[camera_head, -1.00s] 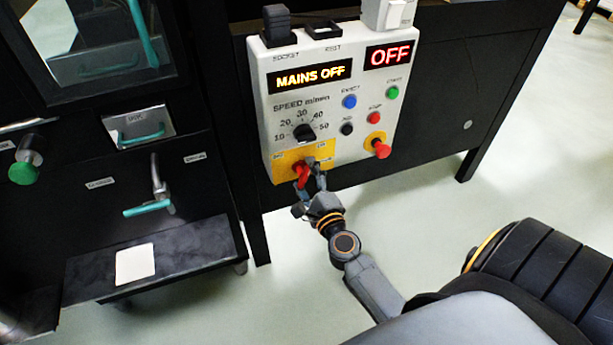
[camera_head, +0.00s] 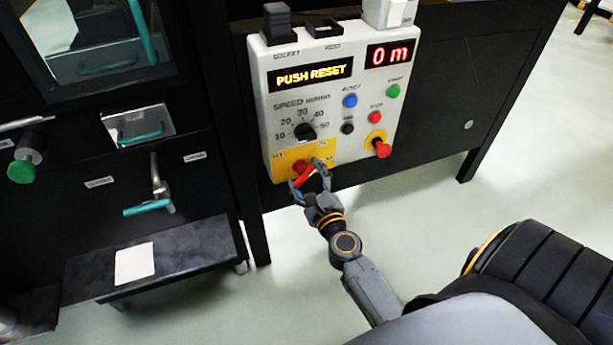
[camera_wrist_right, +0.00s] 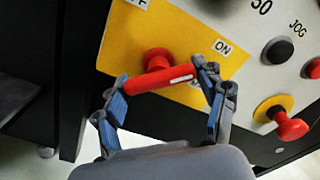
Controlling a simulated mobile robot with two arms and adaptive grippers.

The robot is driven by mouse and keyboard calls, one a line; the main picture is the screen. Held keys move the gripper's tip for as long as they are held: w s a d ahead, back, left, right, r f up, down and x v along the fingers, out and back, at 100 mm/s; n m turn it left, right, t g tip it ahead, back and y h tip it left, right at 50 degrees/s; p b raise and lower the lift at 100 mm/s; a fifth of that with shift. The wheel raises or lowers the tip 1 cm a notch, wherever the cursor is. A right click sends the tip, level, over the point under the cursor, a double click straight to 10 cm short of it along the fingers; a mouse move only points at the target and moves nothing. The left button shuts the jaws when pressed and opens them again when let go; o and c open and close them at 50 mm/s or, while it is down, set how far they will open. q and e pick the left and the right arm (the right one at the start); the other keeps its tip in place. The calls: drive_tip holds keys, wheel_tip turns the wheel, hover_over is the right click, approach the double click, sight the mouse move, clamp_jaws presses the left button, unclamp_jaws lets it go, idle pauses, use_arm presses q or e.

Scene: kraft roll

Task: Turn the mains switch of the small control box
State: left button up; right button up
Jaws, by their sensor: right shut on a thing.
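The small control box (camera_head: 333,90) is a pale panel on a dark frame. Its orange display reads "PUSH RESET" and its red display reads "0 m". The red mains switch (camera_head: 303,171) sits on the yellow plate at the box's lower left; in the right wrist view its handle (camera_wrist_right: 160,79) slants up to the right, its end towards the "ON" label. My right gripper (camera_head: 309,184) is shut on this handle, one finger at each end of it in the right wrist view (camera_wrist_right: 163,92). My left gripper is not in view.
The box carries a black speed knob (camera_head: 305,131), a blue button (camera_head: 350,101), a green button (camera_head: 393,91) and a red mushroom button on yellow (camera_head: 382,149). A dark machine with teal handles (camera_head: 148,207) stands at left. Pale floor lies open at right.

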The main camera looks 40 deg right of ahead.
drive_tip(key=o, duration=1.2)
drive_tip(key=v, duration=1.2)
drive_tip(key=shift+s+d+f, duration=0.1)
